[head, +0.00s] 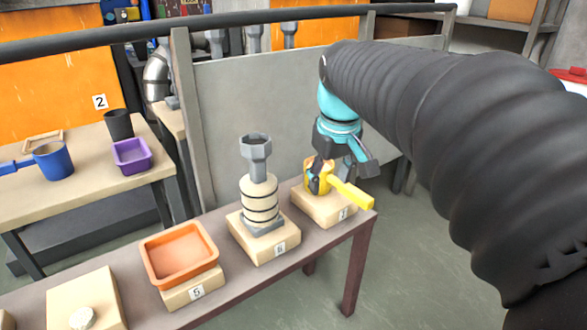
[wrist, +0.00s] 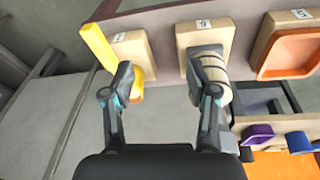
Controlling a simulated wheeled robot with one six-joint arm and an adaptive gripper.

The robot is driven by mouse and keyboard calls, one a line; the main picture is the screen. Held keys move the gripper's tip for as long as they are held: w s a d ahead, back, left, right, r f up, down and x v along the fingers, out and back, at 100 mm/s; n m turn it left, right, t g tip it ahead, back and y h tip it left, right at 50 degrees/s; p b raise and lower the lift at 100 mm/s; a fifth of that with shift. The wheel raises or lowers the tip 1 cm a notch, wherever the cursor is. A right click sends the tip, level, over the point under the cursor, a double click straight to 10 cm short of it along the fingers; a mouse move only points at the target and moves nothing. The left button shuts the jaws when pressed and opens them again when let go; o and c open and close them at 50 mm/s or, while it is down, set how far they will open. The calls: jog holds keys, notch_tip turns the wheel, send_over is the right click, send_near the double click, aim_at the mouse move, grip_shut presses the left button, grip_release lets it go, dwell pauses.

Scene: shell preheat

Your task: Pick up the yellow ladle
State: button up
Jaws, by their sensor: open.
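The yellow ladle (head: 352,193) rests on a pale wooden block (head: 318,208) at the right end of the narrow table, its handle sticking out toward the front right. My gripper (head: 342,172) is open at the ladle's cup, with one finger in front of the cup. In the wrist view, the ladle (wrist: 97,46) is at the upper left. The left finger of my gripper (wrist: 163,87) covers part of its cup, and the right finger is by the banded cylinder. I cannot tell whether either finger touches the ladle.
The banded cylinder with a grey funnel-like top (head: 260,195) stands just left of the ladle. Further left are an orange tray (head: 180,255) and another block (head: 88,298). A grey panel (head: 250,110) stands behind.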

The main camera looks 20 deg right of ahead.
jog(key=w+d+n+g, duration=0.1)
jog(key=w+d, duration=0.4)
jog(key=w, duration=0.3)
jog(key=g, duration=0.2)
send_over(343, 189)
jog(key=w, duration=0.1)
jog(key=shift+n, duration=0.4)
jog(key=f, duration=0.4)
jog(key=f+b, duration=0.1)
jog(key=f, duration=0.4)
jog(key=d+f+b, duration=0.1)
jog(key=f, duration=0.4)
jog(key=shift+w+f, duration=0.15)
jog(key=shift+w, duration=0.15)
grip_shut()
